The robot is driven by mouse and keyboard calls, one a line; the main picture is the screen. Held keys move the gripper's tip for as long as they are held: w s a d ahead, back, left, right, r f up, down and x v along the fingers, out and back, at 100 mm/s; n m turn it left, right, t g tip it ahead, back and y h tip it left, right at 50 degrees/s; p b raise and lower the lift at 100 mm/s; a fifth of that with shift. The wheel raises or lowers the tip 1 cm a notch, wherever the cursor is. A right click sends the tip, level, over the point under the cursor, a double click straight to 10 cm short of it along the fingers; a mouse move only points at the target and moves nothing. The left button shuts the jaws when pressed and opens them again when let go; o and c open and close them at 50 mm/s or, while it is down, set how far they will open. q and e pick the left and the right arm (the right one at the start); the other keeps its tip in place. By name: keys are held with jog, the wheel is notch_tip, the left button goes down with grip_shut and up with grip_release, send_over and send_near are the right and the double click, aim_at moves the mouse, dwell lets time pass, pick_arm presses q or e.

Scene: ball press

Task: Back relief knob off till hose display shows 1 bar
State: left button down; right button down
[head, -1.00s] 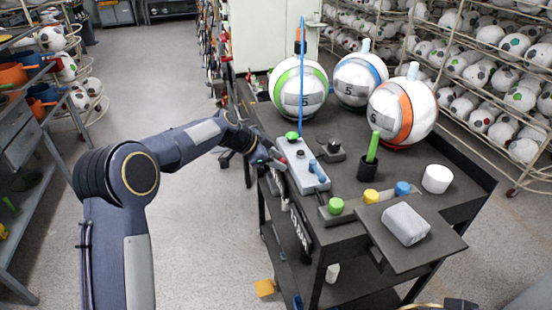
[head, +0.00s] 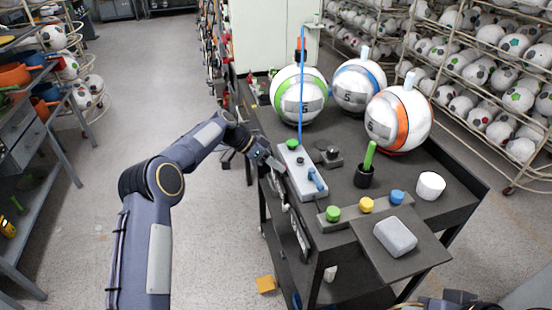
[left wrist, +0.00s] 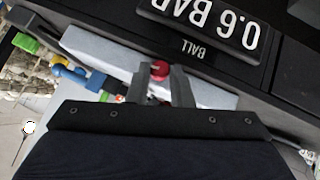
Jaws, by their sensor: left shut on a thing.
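The relief knob, a small red knob (left wrist: 159,69), sits between my left gripper's fingertips in the left wrist view. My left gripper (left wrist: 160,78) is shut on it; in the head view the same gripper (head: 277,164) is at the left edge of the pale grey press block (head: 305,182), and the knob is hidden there. A black display (left wrist: 208,22), upside down in the wrist view, reads 0.6 BAR and is labelled BALL. No hose display is readable.
On the block are a green knob (head: 291,144) and a blue lever (head: 316,180). Behind stand balls with green (head: 299,95), blue (head: 360,85) and orange (head: 398,118) bands. Green, yellow and blue buttons line the cart's near edge, beside a grey pad (head: 395,236).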

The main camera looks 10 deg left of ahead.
pick_arm(q)
jog(key=c, duration=1.3)
grip_release()
jog(key=b+v, duration=0.2)
jog(key=v, duration=0.6)
